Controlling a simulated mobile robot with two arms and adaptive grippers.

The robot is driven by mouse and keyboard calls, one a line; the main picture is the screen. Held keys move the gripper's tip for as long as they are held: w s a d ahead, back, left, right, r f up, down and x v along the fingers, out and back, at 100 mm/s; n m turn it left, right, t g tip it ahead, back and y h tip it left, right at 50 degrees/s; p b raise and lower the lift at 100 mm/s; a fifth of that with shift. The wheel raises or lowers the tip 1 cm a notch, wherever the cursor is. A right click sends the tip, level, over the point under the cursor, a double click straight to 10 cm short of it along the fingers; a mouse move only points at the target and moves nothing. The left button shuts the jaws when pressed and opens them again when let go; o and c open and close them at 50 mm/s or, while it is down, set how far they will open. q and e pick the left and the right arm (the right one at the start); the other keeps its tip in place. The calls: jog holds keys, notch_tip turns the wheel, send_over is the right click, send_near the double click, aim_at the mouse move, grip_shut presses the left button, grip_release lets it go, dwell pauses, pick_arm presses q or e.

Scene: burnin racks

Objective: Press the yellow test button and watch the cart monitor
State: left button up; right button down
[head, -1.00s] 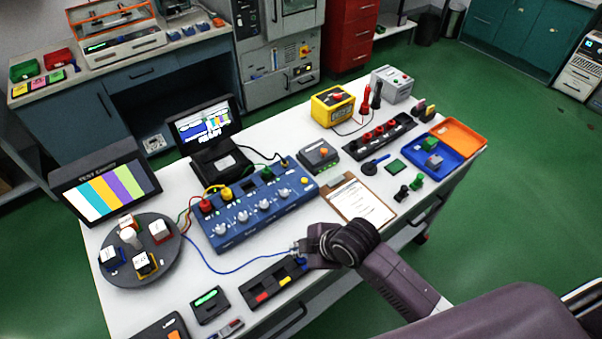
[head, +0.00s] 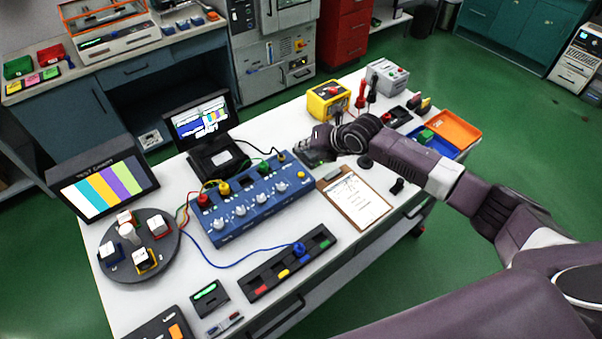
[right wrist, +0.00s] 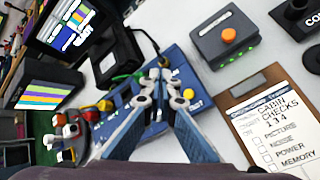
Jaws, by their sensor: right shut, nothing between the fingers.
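The yellow test button (head: 302,174) sits at the right end of the blue control box (head: 225,228). In the right wrist view the yellow button (right wrist: 188,93) shows just right of my fingertips, beside a "TEST" label. My right gripper (head: 308,150) is shut and empty, above the table near the box's far right end; contact cannot be told. Two screens show: a small black monitor (head: 200,118) behind the box with colour bars and text, and a "TEST CHART" screen (head: 105,188) at the left with broad colour stripes. My left gripper is not in view.
A clipboard (head: 354,199) lies right of the box. A grey box with an orange button (right wrist: 224,38) stands close by. A black strip with coloured pieces (head: 288,264) and a round turntable (head: 160,268) are in front. A yellow meter (head: 329,99) stands behind.

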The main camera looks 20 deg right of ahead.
aim_at(303, 175)
dwell(0.4)
notch_tip(303, 175, down, 8)
jog(key=b, duration=0.6)
jog(key=shift+f+b, duration=0.3)
jog(key=shift+f, duration=0.05)
dwell(0.9)
jog(key=shift+f+b, duration=0.4)
jog(key=shift+b, duration=0.05)
jog(key=shift+f+b, duration=0.5)
dwell(0.6)
jog(key=shift+r, duration=0.1)
jog(key=shift+r+p, duration=0.65)
jog(key=shift+r, duration=0.15)
